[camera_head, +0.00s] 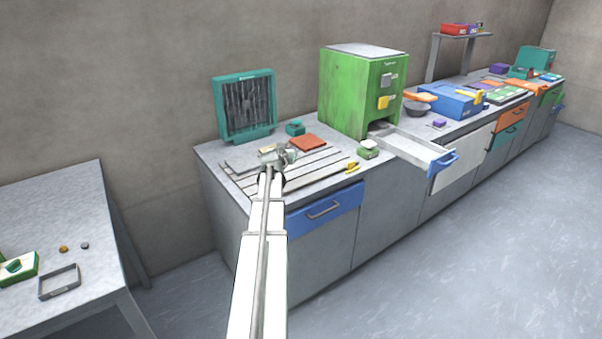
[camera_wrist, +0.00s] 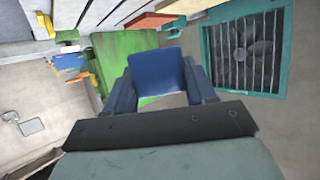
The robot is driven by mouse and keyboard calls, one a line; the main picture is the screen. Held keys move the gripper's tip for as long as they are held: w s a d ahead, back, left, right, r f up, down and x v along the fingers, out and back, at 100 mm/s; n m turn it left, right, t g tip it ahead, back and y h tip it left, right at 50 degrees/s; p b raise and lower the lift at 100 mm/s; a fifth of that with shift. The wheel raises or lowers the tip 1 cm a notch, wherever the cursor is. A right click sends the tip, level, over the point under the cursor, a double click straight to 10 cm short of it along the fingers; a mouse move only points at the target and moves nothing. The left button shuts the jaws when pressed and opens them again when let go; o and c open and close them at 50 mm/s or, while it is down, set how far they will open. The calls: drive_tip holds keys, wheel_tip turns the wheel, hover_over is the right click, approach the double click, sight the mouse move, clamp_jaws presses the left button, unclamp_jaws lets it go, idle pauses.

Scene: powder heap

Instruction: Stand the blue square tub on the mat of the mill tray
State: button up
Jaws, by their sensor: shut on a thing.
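My gripper (camera_wrist: 160,82) is shut on the blue square tub (camera_wrist: 158,66), held between its two fingers in the wrist view. In the head view my gripper (camera_head: 277,156) is over the slatted board on the near counter, and the tub cannot be made out there. The green mill (camera_head: 352,92) stands right of and behind my gripper. A pale tray (camera_head: 405,152) with a blue handle sticks out from the mill's foot. I cannot make out a mat in it.
A fan in a teal frame (camera_head: 245,105) stands at the back left. A reddish-orange plate (camera_head: 308,142) and a small green-and-white box (camera_head: 367,149) lie between my gripper and the mill. A yellow item (camera_head: 352,167) lies at the front edge. A blue box (camera_head: 452,101) stands beyond the tray.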

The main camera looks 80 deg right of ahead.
sight(287, 183)
drive_tip(key=shift+f, duration=5)
drive_tip(key=shift+f, duration=0.4)
drive_tip(key=shift+a+f, duration=0.15)
drive_tip(key=shift+f, duration=0.2)
drive_tip(key=o, duration=1)
drive_tip(key=shift+o, duration=0.2)
drive_tip(key=shift+r, duration=0.55)
drive_tip(key=v, duration=1.1)
drive_tip(key=shift+a+r, duration=0.3)
drive_tip(key=shift+r, duration=0.1)
